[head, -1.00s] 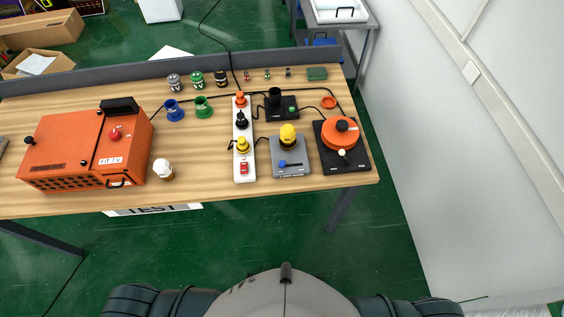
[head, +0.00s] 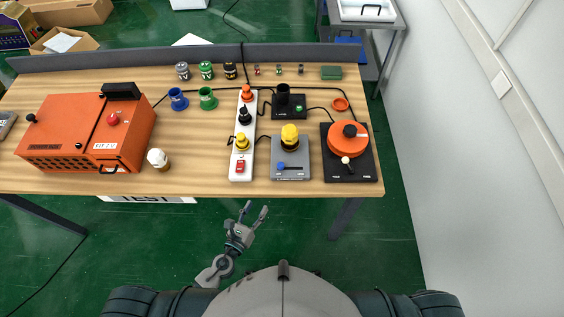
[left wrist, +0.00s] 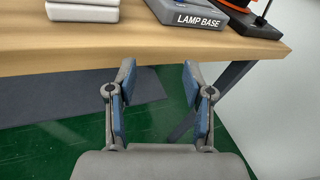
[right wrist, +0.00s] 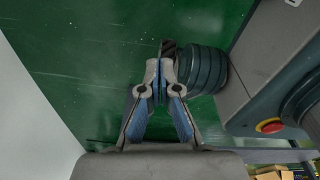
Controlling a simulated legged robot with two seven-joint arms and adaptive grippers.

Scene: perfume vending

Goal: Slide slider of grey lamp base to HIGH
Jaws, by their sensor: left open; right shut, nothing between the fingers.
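The grey lamp base (head: 291,173) stands near the table's front edge, with a yellow bulb-like piece (head: 289,136) on top. Its blue slider (head: 281,166) sits at the left part of its slot. The front of the base, lettered LAMP BASE, also shows at the top of the left wrist view (left wrist: 185,12). My left gripper (head: 254,212) is open and empty, in front of the table edge, short of the lamp base and to its left. In the left wrist view its fingers (left wrist: 155,80) are spread. My right gripper (right wrist: 160,68) is shut and empty over the green floor; the head view does not show it.
A white power strip (head: 240,173) with several plugs lies left of the lamp base. A black base with an orange disc (head: 348,145) stands to its right, and a black device (head: 288,107) behind. An orange box (head: 85,135) fills the left side. The table's front edge (head: 250,190) lies beyond my left gripper.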

